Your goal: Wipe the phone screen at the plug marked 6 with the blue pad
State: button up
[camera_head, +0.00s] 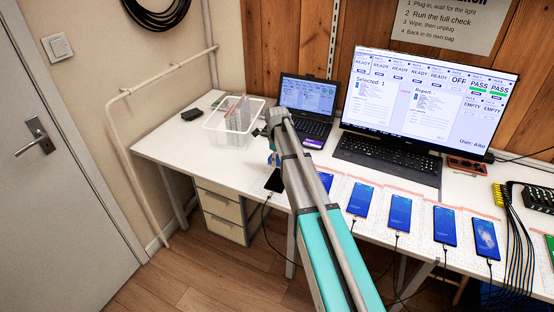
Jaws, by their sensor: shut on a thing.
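My gripper (274,151) is at the far end of my arm, over the left part of the white desk, and is shut on a small blue thing that looks like the blue pad (272,160). My arm hides much of the grip. A dark-screened phone (274,181) lies just below it near the desk's front edge. Several phones with lit blue screens lie in a row to the right, on cables. One phone (487,240) has a whitish smear on its screen. Plug numbers are too small to read, so I cannot tell which phone is at 6.
A clear bin (235,112) with grey sleeves stands at the desk's left. A small laptop (307,98) and a large monitor (430,97) stand behind the phones. The desk's front left (180,152) is bare.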

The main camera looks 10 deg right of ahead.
jog(key=shift+r, duration=0.5)
jog(key=shift+r+p, duration=1.4)
jog(key=shift+p, duration=0.25)
